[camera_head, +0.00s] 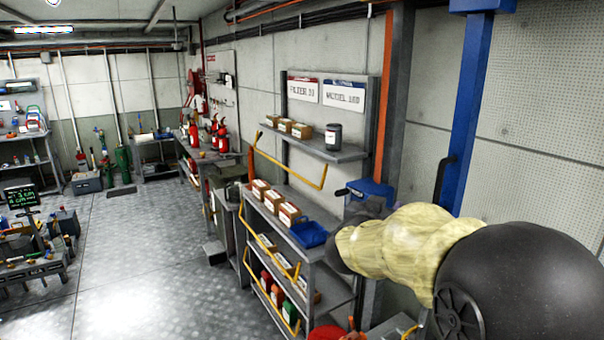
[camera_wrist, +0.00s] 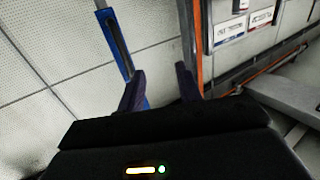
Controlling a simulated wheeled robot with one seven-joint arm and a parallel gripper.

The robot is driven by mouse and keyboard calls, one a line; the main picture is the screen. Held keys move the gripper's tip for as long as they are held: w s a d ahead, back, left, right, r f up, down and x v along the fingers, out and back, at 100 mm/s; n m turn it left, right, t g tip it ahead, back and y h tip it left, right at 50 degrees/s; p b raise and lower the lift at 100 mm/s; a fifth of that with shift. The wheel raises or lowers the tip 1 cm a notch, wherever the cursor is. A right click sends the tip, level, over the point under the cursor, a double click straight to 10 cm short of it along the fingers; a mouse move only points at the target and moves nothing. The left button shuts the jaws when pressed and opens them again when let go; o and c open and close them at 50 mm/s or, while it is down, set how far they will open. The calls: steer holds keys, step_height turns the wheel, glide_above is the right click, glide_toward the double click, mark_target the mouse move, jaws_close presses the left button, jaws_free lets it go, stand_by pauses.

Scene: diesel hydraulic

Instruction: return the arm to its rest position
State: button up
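My arm (camera_head: 545,280) reaches in from the right in the head view, with a dark rounded link and a yellowish fabric-like cover. In the wrist view, my gripper (camera_wrist: 160,72) has two dark fingers standing apart. Only pale wall shows between them, so it is open and empty. In the head view I cannot make out the fingers clearly.
A grey shelf rack (camera_head: 338,287) with boxes and a blue tray (camera_head: 308,234) stands close to the left of my arm. A blue post (camera_head: 467,110) rises behind it.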

steer(key=s+a+f+n+g+y, duration=0.25)
steer(key=s+f+y, duration=0.2)
steer(key=f, duration=0.35)
steer(key=s+a+f+n+g+y, duration=0.25)
steer(key=a+f+y, duration=0.2)
steer(key=f, duration=0.35)
steer(key=s+d+f+g, duration=0.1)
steer(key=s+f+g, duration=0.2)
steer(key=s, duration=0.6)
steer(key=s+d+f+n+g, duration=0.1)
steer(key=s+f+g, duration=0.3)
steer(key=s+f, duration=0.3)
steer(key=shift+s+f+n, duration=0.3)
steer(key=shift+s+f, duration=0.05)
steer(key=shift+s, duration=0.8)
